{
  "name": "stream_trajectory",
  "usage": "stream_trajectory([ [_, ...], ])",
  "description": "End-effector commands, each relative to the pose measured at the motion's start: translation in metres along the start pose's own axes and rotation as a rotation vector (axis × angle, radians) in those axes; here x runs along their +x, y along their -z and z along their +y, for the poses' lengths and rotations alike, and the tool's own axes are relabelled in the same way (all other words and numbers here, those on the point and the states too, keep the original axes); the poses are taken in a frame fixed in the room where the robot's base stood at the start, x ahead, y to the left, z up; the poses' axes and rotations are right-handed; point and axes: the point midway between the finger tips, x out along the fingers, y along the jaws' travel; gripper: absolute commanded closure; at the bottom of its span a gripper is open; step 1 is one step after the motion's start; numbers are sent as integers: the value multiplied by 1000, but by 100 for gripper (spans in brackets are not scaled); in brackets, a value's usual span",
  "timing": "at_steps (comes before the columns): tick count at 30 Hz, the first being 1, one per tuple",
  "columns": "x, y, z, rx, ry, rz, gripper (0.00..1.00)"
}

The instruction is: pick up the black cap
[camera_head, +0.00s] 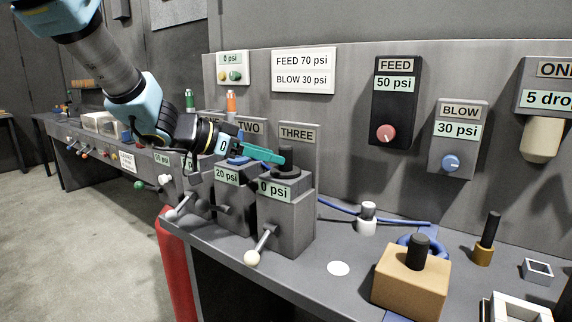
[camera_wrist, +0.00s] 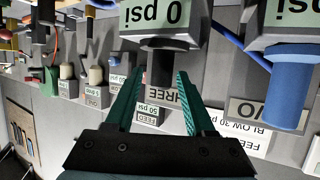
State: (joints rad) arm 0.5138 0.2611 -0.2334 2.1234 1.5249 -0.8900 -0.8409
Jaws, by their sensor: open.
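A black cap (camera_head: 287,157) stands on top of the grey unit marked 0 psi (camera_head: 285,220), in front of the THREE sign. In the wrist view the picture is upside down, and the dark cap (camera_wrist: 160,68) shows between the two teal fingers. My gripper (camera_head: 279,157) is open and reaches in from the left at the cap's height. Its fingertips (camera_wrist: 160,76) lie to either side of the cap in the wrist view. I cannot tell whether either finger touches it. The near finger partly covers the cap in the head view.
The 20 psi unit (camera_head: 234,205) with a blue cap (camera_wrist: 290,92) stands close on the left. A lever with a pale knob (camera_head: 252,258) juts from the front. The back panel (camera_head: 350,130) rises behind. A tan block (camera_head: 408,286) with a black post stands at right.

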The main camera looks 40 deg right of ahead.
Motion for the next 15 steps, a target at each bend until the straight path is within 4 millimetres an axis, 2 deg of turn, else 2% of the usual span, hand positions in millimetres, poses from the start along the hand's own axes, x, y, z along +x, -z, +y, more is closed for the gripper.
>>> stream_trajectory([
  [5,15,2,-1,-2,-1,0,46],
  [12,48,2,-2,-1,0,0,46],
  [15,54,1,-3,-1,2,0,46],
])
